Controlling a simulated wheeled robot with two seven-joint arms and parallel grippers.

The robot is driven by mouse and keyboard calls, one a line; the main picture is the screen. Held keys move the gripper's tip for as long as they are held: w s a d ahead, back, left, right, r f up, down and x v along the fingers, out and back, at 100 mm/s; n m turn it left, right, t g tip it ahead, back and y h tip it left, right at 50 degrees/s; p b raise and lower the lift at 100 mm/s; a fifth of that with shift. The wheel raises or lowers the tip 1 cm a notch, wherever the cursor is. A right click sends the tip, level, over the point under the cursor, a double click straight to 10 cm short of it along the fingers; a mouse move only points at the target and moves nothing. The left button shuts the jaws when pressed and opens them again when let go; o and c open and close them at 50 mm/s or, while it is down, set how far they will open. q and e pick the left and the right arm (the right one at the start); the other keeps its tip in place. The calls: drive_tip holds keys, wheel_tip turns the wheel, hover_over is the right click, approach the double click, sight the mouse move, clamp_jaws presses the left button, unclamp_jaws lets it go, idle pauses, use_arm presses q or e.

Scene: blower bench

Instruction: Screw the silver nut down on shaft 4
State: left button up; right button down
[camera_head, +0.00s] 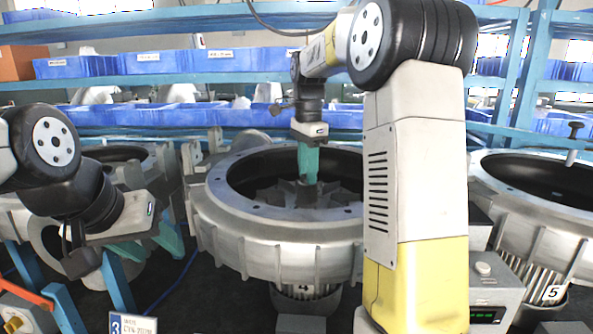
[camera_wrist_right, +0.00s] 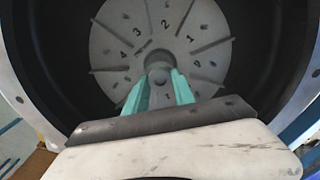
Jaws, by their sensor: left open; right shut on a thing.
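Blower housing 4 (camera_head: 290,235) stands in the middle of the head view, with a label "4" below its rim. Inside it is a grey impeller disc (camera_head: 275,192) with fins; its numbered face (camera_wrist_right: 150,30) shows in the right wrist view. My right gripper (camera_head: 308,180) points down over the impeller's middle. Its teal fingers (camera_wrist_right: 160,80) are shut around a grey round piece at the hub (camera_wrist_right: 158,68). I cannot tell nut from shaft there, as the fingers hide much of it. My left gripper (camera_head: 145,248) is open and empty, left of the housing.
Another blower housing, labelled 5 (camera_head: 535,240), stands at the right, and another (camera_head: 125,155) at the far left. A grey box with a display (camera_head: 494,285) stands between the middle and right housings. Blue shelves with bins (camera_head: 215,62) run along the back.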

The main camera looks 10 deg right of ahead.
drive_tip(key=m, duration=0.8)
drive_tip(key=c, duration=1.3)
unclamp_jaws()
drive_tip(key=shift+c, duration=0.2)
